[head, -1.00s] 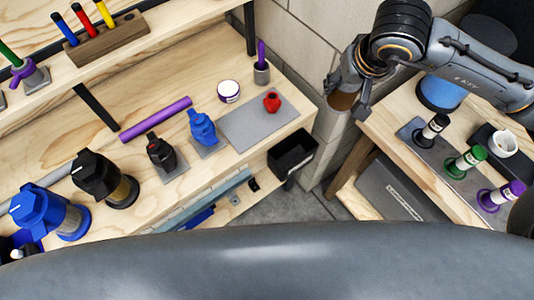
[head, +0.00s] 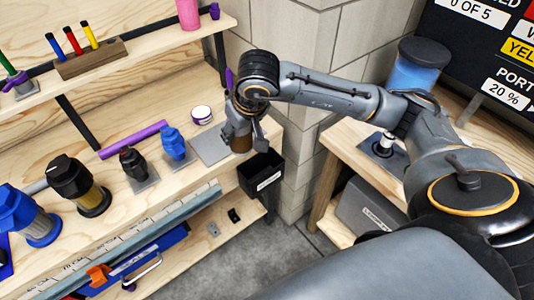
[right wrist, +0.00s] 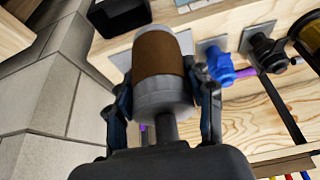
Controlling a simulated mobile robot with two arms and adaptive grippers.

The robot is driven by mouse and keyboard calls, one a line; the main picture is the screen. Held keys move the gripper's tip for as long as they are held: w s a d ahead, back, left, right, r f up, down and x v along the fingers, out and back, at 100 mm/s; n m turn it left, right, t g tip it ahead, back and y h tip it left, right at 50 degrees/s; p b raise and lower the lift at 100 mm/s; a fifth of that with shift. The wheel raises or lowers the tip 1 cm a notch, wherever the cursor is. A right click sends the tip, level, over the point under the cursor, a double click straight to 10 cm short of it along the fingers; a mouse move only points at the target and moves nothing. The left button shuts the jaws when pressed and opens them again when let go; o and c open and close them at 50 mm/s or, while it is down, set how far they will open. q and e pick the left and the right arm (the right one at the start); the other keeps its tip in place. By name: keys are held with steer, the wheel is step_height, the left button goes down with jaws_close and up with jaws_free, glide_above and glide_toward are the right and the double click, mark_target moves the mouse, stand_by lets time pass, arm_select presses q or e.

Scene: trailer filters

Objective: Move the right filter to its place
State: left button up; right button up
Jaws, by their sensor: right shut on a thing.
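My right gripper (head: 240,128) is shut on a filter with a brown band (head: 241,144), above the right end of the left bench. In the right wrist view the filter (right wrist: 160,55) has grey ends, and the fingers clasp its sides. A grey plate (head: 208,146) lies on the bench beside the gripper; its right part is hidden. A small blue filter housing (head: 174,143) and a small black one (head: 132,162) stand on grey pads to the left. My left gripper is not in view.
A black bin (head: 261,174) hangs at the bench's end, just below the gripper. Larger black (head: 78,184) and blue housings (head: 30,214) stand farther left. A block wall (head: 292,45) is behind.

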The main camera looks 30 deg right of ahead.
steer(key=w+d+f+b, duration=0.2)
steer(key=d+f, duration=0.3)
steer(key=f, duration=0.4)
steer(key=w+d+f+b, duration=0.2)
steer(key=d+f+b, duration=0.2)
steer(key=f, duration=0.5)
steer(key=shift+d+f+b, duration=0.15)
steer(key=shift+d+b, duration=0.15)
steer(key=shift+d, duration=0.15)
steer(key=o, duration=1.2)
steer(key=shift+s, duration=0.1)
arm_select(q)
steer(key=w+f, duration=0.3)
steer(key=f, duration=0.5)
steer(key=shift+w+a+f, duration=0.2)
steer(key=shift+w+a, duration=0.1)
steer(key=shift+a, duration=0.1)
arm_select(e)
steer(key=shift+o, duration=0.2)
steer(key=v, duration=1.2)
steer(key=shift+d, duration=0.1)
